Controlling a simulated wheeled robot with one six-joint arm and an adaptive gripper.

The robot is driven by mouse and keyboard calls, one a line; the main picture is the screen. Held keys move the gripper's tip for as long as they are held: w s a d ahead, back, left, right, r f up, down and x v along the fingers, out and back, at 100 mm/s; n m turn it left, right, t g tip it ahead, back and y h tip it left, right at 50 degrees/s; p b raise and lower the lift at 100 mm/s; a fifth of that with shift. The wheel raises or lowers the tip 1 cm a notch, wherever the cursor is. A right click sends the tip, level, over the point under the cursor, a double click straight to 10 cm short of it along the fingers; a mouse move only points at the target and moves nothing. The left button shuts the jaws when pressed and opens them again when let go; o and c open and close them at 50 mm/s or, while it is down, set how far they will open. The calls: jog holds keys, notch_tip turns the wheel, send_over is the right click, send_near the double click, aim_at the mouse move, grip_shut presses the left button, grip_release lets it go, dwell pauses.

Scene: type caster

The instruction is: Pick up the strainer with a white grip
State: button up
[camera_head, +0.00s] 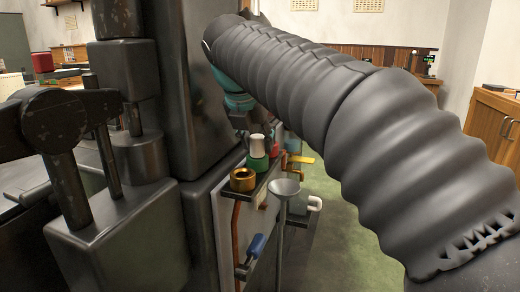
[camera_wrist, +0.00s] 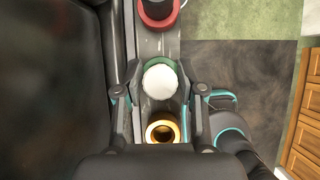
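A piece with a white rounded grip and a green base, which fits the strainer, stands upright on a narrow ledge. In the head view its white grip (camera_head: 257,145) shows beside the machine. In the wrist view the white grip (camera_wrist: 160,80) is seen from above, with the green base around it. My gripper (camera_wrist: 161,95) is open, one finger on each side of the white grip, with gaps on both sides. I cannot tell how far above it the fingertips are. In the head view my arm hides most of the gripper.
A brass ring-shaped piece (camera_head: 243,180) stands close in front, and also shows in the wrist view (camera_wrist: 162,129). A red piece (camera_wrist: 158,12) is beyond. The dark machine body (camera_wrist: 50,80) rises at left. A grey funnel-shaped piece (camera_head: 285,187) stands at right.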

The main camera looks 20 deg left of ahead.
grip_shut()
jog(key=shift+r, duration=0.15)
